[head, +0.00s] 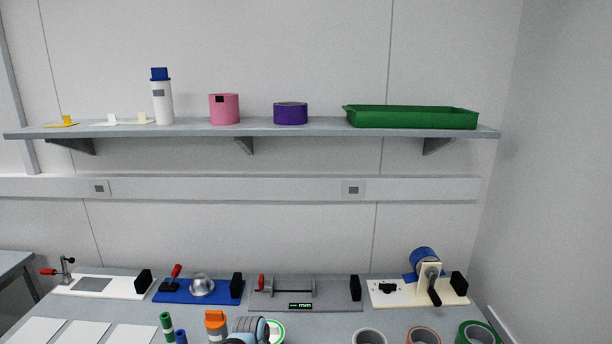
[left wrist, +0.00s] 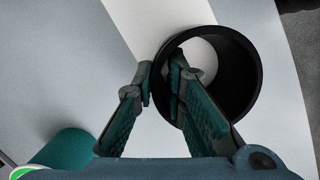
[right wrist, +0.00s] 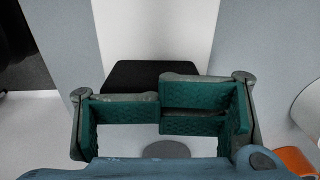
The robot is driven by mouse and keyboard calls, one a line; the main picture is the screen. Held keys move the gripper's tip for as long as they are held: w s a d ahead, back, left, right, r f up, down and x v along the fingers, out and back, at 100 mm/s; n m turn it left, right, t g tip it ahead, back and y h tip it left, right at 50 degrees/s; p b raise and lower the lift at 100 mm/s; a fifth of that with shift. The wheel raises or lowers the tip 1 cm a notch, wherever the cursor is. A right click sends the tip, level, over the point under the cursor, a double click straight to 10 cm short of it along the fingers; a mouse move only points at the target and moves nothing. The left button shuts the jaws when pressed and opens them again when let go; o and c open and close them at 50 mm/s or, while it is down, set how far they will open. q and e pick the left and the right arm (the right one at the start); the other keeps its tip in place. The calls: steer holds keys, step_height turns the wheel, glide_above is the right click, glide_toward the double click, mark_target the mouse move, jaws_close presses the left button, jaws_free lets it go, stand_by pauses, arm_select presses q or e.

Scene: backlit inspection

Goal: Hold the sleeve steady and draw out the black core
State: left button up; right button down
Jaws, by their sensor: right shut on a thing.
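In the left wrist view a hollow black ring or tube (left wrist: 250,80) shows its open end at the upper right. My left gripper (left wrist: 161,80) overlaps its left edge, with a narrow gap between the fingertips. One finger is in front of the opening and the other is just outside the rim; contact is unclear. In the right wrist view my right gripper (right wrist: 160,108) has its green pads closed together. A black piece (right wrist: 145,75) shows directly beyond its fingertips, partly hidden by them. I cannot tell sleeve from core for certain. No fingertips are clear in the head view.
Fixtures line the back of the bench, including a grey one (head: 330,302) and a cream one with a crank (head: 390,297). Rings stand at the front right, including a green one (head: 467,330). An orange-capped bottle (head: 215,320) stands at front centre. A shelf (head: 320,129) hangs above.

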arm_select(q)
steer(key=shift+s+d+f, duration=0.1)
steer(key=shift+d, duration=0.1)
jaws_close()
arm_select(e)
steer(key=shift+s+a+f, duration=0.1)
steer(key=shift+s+f, duration=0.1)
steer(key=shift+f, duration=0.05)
arm_select(q)
steer(key=shift+r, duration=0.2)
steer(key=shift+s+d+v, duration=0.1)
steer(key=shift+d+v, duration=0.05)
steer(key=shift+v, duration=0.65)
steer(key=shift+s+d+v, duration=0.1)
steer(key=shift+d+v, duration=0.1)
steer(key=shift+v, duration=0.6)
steer(key=shift+s+d+v, duration=0.1)
steer(key=shift+d+v, duration=0.05)
steer(key=shift+v, duration=0.7)
steer(key=shift+r, duration=0.45)
steer(key=shift+a, duration=0.1)
